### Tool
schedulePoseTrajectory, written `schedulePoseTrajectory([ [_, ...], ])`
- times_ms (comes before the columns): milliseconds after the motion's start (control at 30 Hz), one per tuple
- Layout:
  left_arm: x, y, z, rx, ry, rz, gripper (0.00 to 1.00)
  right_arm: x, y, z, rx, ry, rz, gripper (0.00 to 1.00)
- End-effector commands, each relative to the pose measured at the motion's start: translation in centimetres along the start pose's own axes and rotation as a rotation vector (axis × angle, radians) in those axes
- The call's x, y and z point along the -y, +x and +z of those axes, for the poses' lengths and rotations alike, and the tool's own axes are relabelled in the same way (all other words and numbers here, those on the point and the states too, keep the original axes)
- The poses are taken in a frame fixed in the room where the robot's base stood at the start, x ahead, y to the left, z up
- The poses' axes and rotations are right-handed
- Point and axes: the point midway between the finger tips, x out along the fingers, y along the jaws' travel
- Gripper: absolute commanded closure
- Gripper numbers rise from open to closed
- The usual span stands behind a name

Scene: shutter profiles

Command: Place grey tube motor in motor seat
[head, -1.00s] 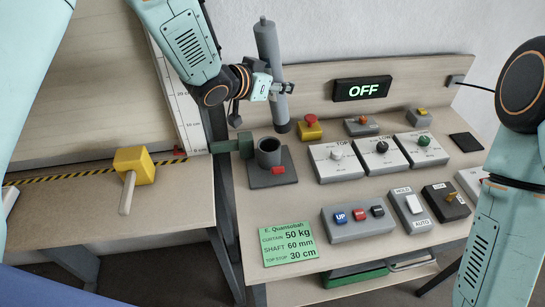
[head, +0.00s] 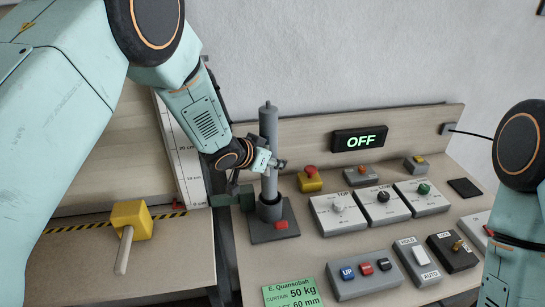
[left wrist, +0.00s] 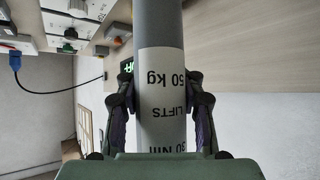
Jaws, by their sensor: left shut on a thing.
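The grey tube motor (head: 268,128) stands upright in the head view, its lower end inside the round cup of the motor seat (head: 272,231). How deep it sits in the cup I cannot tell. My left gripper (head: 277,164) is shut on the tube around its middle. In the left wrist view the tube (left wrist: 160,70) runs between the fingers, with a white label reading "50 kg" and "LIFTS". My right arm shows at the right edge of the head view, but its gripper is out of view.
A yellow block with a handle (head: 132,215) is on the left. A red-topped yellow button box (head: 310,180), several switch boxes and a green card (head: 290,292) lie right and front of the seat. The OFF display (head: 360,138) is behind.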

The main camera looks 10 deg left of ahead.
Motion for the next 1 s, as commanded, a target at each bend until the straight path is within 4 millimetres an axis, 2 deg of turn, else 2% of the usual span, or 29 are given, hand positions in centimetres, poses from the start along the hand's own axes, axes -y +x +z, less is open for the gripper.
schedulePoseTrajectory([
  [167, 0.1, 0.6, 0.4, -0.009, 0.004, -0.001, 1.0, 0.0, -0.1, 0.0, 0.0, 0.0, 0.0, 0.6],
  [500, 0.1, 2.7, 3.1, -0.009, 0.005, -0.001, 1.0, 0.0, -0.1, 0.0, 0.0, 0.0, 0.0, 0.6],
  [967, 0.1, 3.0, 3.5, -0.01, 0.005, -0.001, 1.0, 0.0, 0.2, 0.0, 0.0, 0.0, 0.0, 0.6],
  [1000, 0.0, 3.0, 3.9, -0.001, 0.003, 0.0, 0.65, 0.0, 0.2, 0.0, 0.0, 0.0, 0.0, 0.6],
])
